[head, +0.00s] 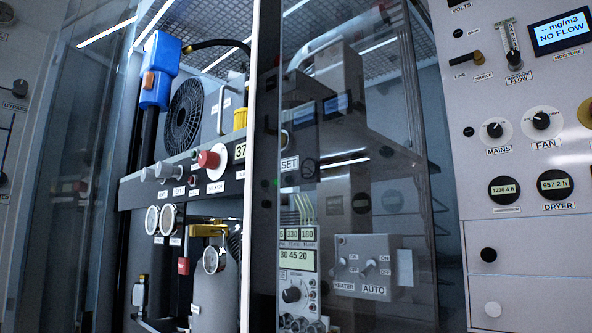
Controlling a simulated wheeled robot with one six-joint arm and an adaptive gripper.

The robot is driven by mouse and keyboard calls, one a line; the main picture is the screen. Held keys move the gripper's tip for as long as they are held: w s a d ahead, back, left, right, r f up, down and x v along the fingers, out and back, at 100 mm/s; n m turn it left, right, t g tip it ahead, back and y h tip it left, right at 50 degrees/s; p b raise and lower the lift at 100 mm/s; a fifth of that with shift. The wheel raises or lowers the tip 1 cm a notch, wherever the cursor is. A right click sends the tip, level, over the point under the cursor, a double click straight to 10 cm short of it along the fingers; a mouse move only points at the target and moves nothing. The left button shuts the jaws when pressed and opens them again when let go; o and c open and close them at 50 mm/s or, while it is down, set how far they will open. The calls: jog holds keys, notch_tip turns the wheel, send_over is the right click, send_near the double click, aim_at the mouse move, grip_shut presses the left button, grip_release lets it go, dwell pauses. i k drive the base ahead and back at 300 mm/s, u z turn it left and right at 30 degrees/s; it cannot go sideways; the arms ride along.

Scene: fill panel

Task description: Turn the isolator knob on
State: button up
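A red knob (211,158) sits on the dark shelf front inside the cabinet, left of centre. The small label under it appears to read ISOLATOR. The knob's exact turn position is too small to tell. The shelf front (134,192) carries several grey knobs to its left. My gripper is not in view.
A white upright edge (251,150) stands just right of the red knob. A see-through panel (415,130) covers the middle. The right panel (520,220) holds MAINS (494,130) and FAN (541,120) knobs and a NO FLOW display (561,33). Round gauges (167,219) hang below the shelf.

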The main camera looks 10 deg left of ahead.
aim_at(208, 160)
jog(key=z, duration=0.65)
jog(key=k, duration=1.1)
jog(key=u, duration=1.4)
jog(key=i, duration=0.4)
